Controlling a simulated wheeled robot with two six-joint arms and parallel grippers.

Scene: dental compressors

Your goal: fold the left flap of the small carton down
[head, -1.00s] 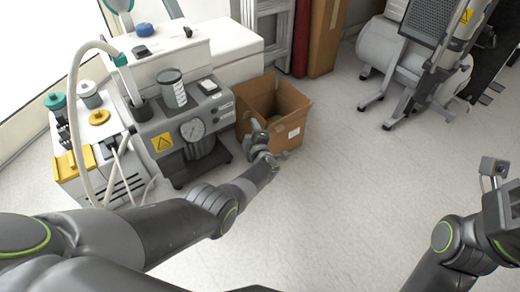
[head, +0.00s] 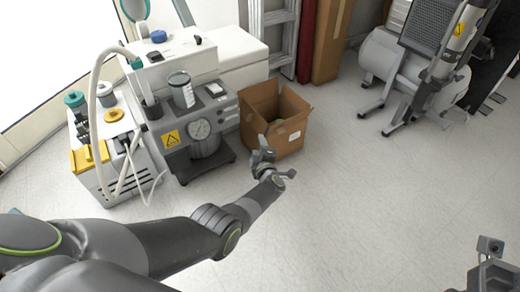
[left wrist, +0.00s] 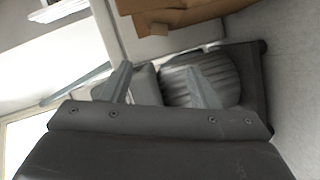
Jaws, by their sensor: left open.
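The small brown carton (head: 289,140) stands on the floor beside the grey compressor, with its top open. Its left flap cannot be told clearly from its walls. My left gripper (head: 266,150) is in front of the carton's near left side, overlapping its lower edge in the head view; I cannot tell whether they touch. In the left wrist view the gripper's two fingers (left wrist: 158,85) are apart with nothing held between them. Part of the carton (left wrist: 180,14) shows beyond them at the top. Only a piece of my right arm shows; its gripper is out of view.
The grey compressor (head: 172,161) with a gauge stands left of the carton. A white unit (head: 100,179) with hoses is further left. A red post and a tall brown box (head: 332,40) stand behind. A silver tank machine (head: 385,60) is at right. The floor (head: 370,190) between is clear.

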